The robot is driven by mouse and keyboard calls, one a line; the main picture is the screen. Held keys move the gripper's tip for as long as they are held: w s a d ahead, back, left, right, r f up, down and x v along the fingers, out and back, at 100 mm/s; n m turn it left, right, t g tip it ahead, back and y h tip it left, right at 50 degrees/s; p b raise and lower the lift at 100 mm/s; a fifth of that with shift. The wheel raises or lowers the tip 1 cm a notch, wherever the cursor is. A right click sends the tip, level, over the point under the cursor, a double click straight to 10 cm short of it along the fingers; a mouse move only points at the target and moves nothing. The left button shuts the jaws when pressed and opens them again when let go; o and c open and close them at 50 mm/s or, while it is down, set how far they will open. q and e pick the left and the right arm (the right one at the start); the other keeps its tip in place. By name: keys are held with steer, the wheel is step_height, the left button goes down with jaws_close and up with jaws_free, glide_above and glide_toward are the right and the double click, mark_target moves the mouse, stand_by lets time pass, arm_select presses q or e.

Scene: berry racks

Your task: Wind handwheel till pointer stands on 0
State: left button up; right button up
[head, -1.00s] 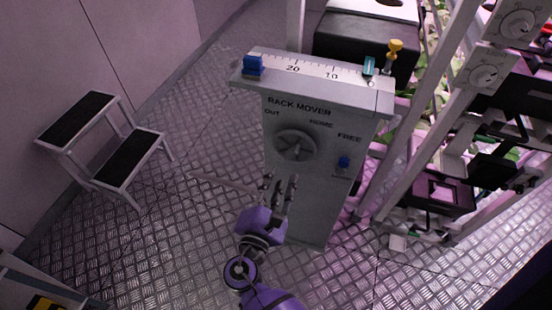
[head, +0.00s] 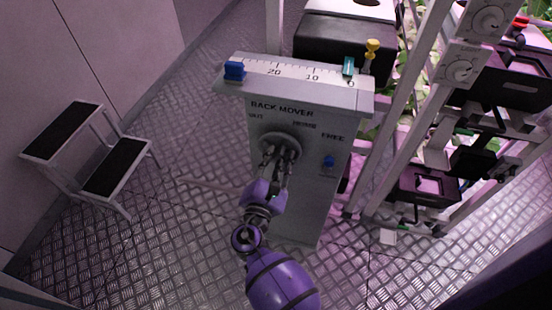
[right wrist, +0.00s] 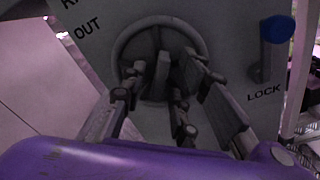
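The grey handwheel (head: 291,146) is on the front of the rack mover post (head: 303,200). It shows larger in the right wrist view (right wrist: 122,43), with a raised bar (right wrist: 161,72) at its middle. My right gripper (head: 274,155) is at the wheel, its fingers (right wrist: 155,85) apart on either side of the bar; contact cannot be told. The scale (head: 293,73) on top reads 20, 10, 0. A teal marker (head: 348,66) stands by 0 and a blue block (head: 234,71) at the far left end; which one is the pointer is unclear. My left gripper is out of view.
A blue-knobbed lever (head: 329,161) right of the wheel points up, away from LOCK (right wrist: 264,94). A yellow knob (head: 372,48) stands behind the scale. Racks (head: 430,110) fill the right; a step stool (head: 105,150) stands left. Metal floor is clear between stool and post.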

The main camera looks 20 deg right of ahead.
jaws_close()
